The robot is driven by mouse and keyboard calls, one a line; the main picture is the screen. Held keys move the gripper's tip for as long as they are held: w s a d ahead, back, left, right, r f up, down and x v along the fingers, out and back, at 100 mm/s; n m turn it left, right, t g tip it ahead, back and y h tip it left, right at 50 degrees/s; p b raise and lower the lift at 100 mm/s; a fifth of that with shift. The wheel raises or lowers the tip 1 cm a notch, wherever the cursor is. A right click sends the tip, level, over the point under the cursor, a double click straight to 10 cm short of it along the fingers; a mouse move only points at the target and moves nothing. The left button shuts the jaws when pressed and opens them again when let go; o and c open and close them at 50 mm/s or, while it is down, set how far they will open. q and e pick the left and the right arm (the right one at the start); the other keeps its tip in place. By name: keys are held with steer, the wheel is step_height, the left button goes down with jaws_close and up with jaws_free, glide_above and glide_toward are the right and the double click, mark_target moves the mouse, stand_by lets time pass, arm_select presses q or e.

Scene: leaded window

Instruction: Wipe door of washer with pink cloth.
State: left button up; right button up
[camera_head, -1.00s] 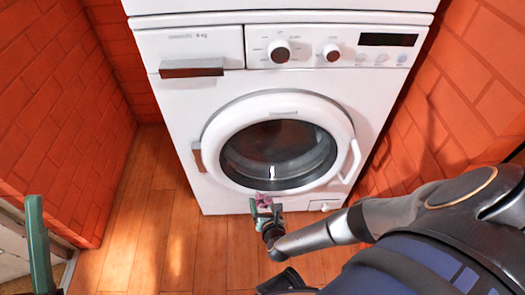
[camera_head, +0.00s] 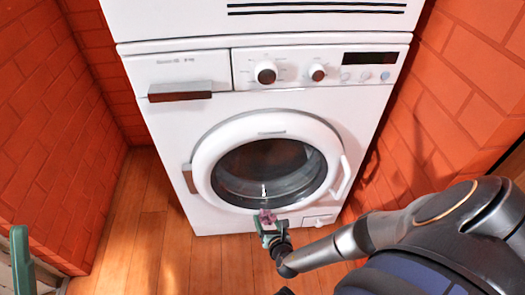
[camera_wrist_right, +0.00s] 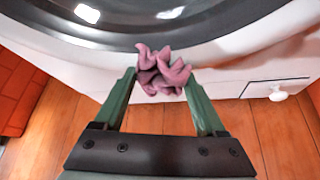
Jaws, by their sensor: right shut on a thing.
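The white washer (camera_head: 165,125) stands against the brick wall. Its round door (camera_head: 205,165) is shut, with a white rim, dark glass and a white handle at the right. My right gripper (camera_head: 266,222) is at the lower edge of the door and is shut on the crumpled pink cloth (camera_head: 264,216). In the right wrist view the pink cloth (camera_wrist_right: 160,72) sits between the green fingertips of the gripper (camera_wrist_right: 160,82), in front of the door's lower rim (camera_wrist_right: 90,58). I cannot tell whether the cloth touches the door.
Orange brick walls (camera_head: 40,130) (camera_head: 450,90) stand close on both sides. The wooden floor (camera_head: 150,225) is clear in front. A green post-like piece (camera_head: 22,262) shows at the lower left. A small white knob (camera_wrist_right: 278,96) sits low on the washer's right.

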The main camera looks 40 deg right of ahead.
steer(key=w+a, duration=0.1)
steer(key=w+a+b, duration=0.1)
steer(key=a, duration=0.1)
steer(key=shift+w+a, duration=0.1)
steer(key=shift+a, duration=0.05)
stand_by(1.5)
